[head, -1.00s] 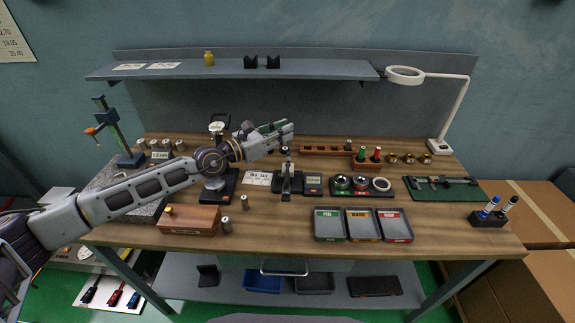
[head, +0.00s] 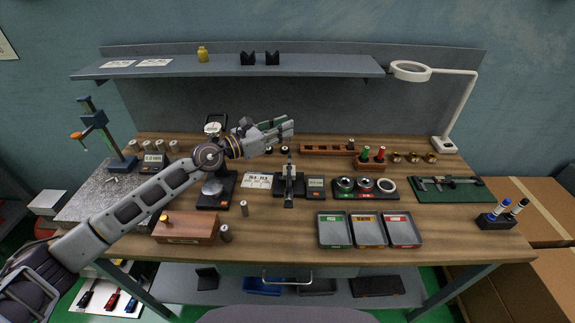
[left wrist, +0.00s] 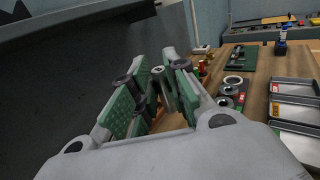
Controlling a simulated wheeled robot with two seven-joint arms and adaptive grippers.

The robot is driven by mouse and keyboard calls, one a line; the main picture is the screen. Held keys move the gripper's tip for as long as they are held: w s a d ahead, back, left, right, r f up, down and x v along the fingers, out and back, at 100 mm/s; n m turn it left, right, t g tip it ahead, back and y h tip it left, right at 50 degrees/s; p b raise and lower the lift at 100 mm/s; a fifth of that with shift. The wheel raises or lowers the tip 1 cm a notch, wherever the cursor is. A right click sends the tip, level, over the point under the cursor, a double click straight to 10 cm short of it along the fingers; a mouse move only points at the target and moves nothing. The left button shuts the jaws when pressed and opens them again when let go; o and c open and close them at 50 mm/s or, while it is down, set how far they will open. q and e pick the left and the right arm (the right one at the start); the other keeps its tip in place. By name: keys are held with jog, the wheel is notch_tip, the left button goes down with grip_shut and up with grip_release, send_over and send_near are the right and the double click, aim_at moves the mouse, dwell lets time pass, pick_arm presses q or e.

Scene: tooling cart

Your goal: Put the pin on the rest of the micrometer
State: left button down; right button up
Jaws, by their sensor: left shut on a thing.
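My left gripper (head: 288,129) reaches in from the left, above and behind the micrometer in the head picture. Its green-padded fingers also show in the left wrist view (left wrist: 158,85), shut on a grey cylindrical pin (left wrist: 166,93). The pin is partly hidden by the fingers and cannot be made out clearly in the head view. The micrometer (head: 289,186) stands on a dark base in the middle of the bench, beside a small display (head: 316,187). It is apart from the gripper. Its rest is too small to make out. My right gripper is not in view.
Three trays (head: 369,244) lie at the front. A ring-gauge holder (head: 366,196) is right of the display. A dial-gauge stand (head: 216,190) and a wooden box (head: 186,237) are on the left, with two small grey cylinders nearby. A wooden rack (head: 327,149) is behind.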

pick_arm(q)
jog(key=shift+d+f+g, duration=0.1)
jog(key=shift+f+g, duration=0.2)
jog(key=shift+f, duration=0.05)
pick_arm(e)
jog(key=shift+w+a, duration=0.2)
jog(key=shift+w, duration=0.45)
pick_arm(q)
jog(key=shift+s+d, duration=0.1)
jog(key=shift+s, duration=0.05)
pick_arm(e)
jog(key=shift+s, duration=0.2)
